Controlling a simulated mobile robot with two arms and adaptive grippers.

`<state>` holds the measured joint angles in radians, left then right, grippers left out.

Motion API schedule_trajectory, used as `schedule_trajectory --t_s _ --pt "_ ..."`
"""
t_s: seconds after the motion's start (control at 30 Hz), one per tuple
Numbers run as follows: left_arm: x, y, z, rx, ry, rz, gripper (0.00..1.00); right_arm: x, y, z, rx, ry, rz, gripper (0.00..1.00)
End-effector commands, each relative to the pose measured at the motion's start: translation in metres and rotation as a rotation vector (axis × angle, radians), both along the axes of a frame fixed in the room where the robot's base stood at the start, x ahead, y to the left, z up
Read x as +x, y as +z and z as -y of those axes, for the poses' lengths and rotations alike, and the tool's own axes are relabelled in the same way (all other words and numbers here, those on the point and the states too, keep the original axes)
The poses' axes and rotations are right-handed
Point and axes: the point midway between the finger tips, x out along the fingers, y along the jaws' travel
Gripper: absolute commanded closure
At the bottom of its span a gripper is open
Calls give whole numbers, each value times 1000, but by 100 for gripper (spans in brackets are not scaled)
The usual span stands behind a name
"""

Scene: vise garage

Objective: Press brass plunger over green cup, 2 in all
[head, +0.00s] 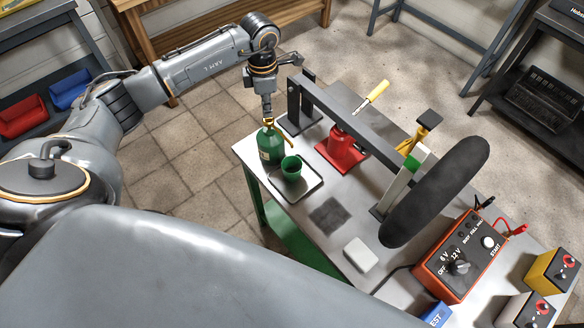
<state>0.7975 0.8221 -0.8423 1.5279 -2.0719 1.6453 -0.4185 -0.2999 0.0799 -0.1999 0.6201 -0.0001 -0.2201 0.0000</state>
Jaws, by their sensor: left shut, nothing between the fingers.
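A green bottle (271,150) with a pale label stands upright near the left corner of the workbench. Its brass plunger (268,123) is on top. A green cup (292,170) stands upright beside the bottle, to its right, on a dark-rimmed tray (312,190). The inside of the cup is too small to read. My left gripper (266,112) is shut and empty, pointing down directly above the brass plunger. I cannot tell whether its tips touch the plunger. My right gripper is not in view.
On the metal workbench (335,238), a dark beam frame (340,110) and a red jack (342,145) stand behind the tray. A black wheel (435,190), an orange charger (460,258) and a white block (360,254) are to the right. The floor left of the bench is clear.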

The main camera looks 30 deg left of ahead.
Motion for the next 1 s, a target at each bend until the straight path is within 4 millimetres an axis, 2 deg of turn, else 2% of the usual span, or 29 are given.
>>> schedule_trajectory --t_s 1.0 --pt "-1 -32 0 0 0 -3 100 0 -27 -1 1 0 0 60"
